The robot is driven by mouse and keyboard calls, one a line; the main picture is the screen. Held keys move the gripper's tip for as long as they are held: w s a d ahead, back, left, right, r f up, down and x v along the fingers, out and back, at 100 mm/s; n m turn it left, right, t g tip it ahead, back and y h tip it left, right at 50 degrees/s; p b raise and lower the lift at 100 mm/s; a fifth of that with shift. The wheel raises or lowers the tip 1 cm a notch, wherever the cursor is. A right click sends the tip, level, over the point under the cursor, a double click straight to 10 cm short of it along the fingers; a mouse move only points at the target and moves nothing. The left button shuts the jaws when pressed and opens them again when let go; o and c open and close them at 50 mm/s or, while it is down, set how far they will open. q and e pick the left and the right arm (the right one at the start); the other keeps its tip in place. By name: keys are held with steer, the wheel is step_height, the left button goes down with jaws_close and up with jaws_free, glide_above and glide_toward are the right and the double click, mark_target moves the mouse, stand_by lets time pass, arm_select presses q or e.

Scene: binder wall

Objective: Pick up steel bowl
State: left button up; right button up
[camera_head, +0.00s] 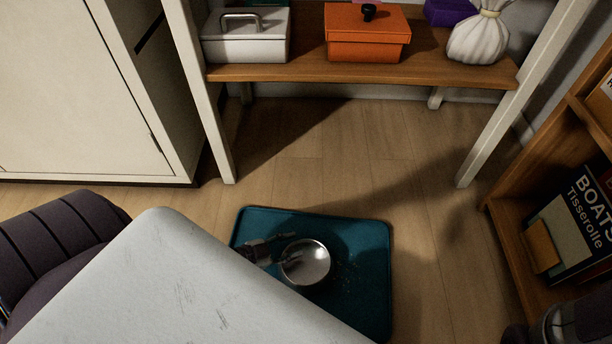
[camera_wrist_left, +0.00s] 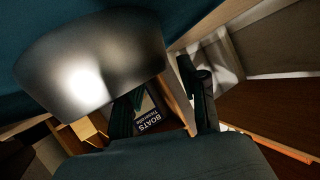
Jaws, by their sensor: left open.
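The steel bowl (camera_head: 311,266) is shiny, round and empty-looking, and it sits on a teal mat (camera_head: 369,236) on the floor. My left gripper (camera_head: 288,248) is at the bowl's left rim in the head view, with its fingers apart. In the left wrist view the bowl (camera_wrist_left: 85,65) fills the upper left, close to my left gripper (camera_wrist_left: 164,80). One finger overlaps the bowl's edge there, and the other stands clear to the right. I cannot tell whether either finger touches the bowl.
A white panel (camera_head: 170,290) hides the mat's lower left. Behind stands a shelf (camera_head: 300,73) with a white box (camera_head: 246,45), an orange box (camera_head: 366,38) and a tied sack (camera_head: 478,40). A bookcase (camera_head: 512,245) is at right. Bare floor (camera_head: 345,150) lies behind the mat.

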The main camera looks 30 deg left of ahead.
mark_target(308, 241)
arm_select(q)
steer(key=b+x, duration=0.1)
steer(key=x, duration=0.1)
steer(key=shift+w+d+f, duration=0.15)
steer(key=shift+w+f, duration=0.15)
steer(key=shift+f, duration=0.05)
steer(key=shift+w+d, duration=0.15)
steer(key=shift+w, duration=0.15)
jaws_close()
